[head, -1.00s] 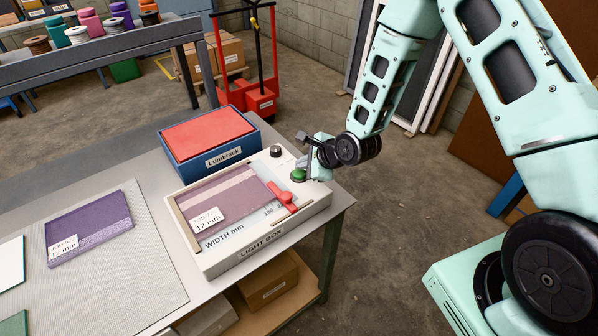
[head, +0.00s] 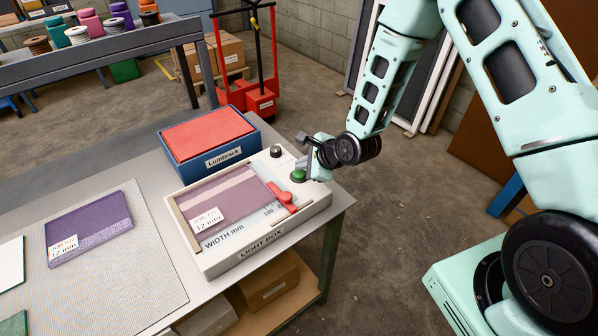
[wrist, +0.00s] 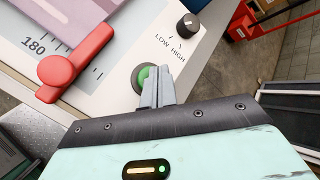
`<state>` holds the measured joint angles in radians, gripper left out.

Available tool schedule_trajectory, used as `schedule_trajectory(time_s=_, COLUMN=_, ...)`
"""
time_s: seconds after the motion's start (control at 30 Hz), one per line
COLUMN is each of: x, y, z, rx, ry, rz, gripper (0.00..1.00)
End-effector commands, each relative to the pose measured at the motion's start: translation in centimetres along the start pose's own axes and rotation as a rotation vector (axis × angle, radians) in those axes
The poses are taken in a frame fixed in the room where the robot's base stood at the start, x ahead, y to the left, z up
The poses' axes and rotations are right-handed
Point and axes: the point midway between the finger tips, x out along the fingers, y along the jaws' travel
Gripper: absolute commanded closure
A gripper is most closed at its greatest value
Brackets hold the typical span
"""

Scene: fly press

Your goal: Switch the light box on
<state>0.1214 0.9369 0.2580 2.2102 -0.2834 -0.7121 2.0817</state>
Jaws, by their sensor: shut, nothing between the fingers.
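The light box (head: 262,236) is a white box on the table, with a purple swatch (head: 232,200) on its panel. A red slider (head: 283,197) sits beside the swatch. The round green button (head: 298,175) is at the box's right end, and a black LOW/HIGH knob (head: 276,151) is behind it. My gripper (wrist: 160,85) is shut and empty. In the wrist view its fingertips overlap the green button (wrist: 143,77) and hide part of it. Whether they touch or press it I cannot tell. The panel does not look clearly lit.
A blue bin with a red top, labelled Lumbrack (head: 220,157), stands right behind the light box. A purple swatch (head: 88,228) lies on the mat to the left. A red pallet truck (head: 260,100) stands on the floor behind.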

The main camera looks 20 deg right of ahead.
Motion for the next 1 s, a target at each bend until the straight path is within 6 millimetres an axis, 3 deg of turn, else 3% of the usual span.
schedule_trajectory(time_s=1.0, x=0.62, y=0.45, z=-0.44, rx=0.0, ry=0.0, rz=0.0, gripper=1.0)
